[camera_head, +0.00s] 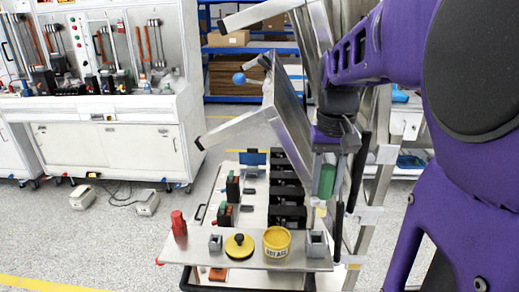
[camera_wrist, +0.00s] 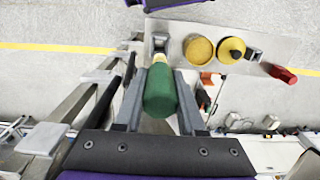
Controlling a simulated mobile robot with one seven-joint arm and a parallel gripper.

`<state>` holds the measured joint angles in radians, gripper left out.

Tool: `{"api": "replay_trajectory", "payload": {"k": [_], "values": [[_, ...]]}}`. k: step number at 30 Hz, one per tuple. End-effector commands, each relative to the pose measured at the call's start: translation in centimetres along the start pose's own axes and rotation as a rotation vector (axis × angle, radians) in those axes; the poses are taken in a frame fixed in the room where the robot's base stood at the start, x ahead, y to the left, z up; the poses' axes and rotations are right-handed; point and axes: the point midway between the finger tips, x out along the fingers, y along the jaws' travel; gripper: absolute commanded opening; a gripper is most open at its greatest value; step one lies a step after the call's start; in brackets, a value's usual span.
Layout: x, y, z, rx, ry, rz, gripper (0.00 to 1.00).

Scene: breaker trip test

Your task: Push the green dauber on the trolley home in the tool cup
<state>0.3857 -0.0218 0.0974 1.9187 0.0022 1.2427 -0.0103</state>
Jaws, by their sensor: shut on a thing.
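The green dauber (camera_head: 327,181) is upright in my gripper (camera_head: 327,165), with its pale yellow tip downward. In the wrist view the dauber (camera_wrist: 160,92) lies between the two grey fingers of my gripper (camera_wrist: 160,82). The grey square tool cup (camera_head: 317,246) stands at the right end of the trolley's front shelf (camera_head: 190,254). The dauber's tip appears just above this cup in the head view. In the wrist view the tip points at the cup (camera_wrist: 159,43); whether it has entered the mouth is unclear.
A yellow tub (camera_head: 277,243), a yellow disc with a black knob (camera_head: 239,247), a second grey cup (camera_head: 215,243) and a red object (camera_head: 179,226) share the shelf. Black breaker blocks (camera_head: 288,190) stand behind. A metal frame rises close to my arm at the right.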

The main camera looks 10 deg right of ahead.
Motion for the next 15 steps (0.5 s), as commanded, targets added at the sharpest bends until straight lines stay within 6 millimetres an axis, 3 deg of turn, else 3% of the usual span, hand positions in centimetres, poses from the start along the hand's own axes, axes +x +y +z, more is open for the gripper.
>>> {"api": "replay_trajectory", "payload": {"k": [15], "values": [[0.73, -0.02, 0.03, 0.0, 0.0, 0.0, 0.0]]}}
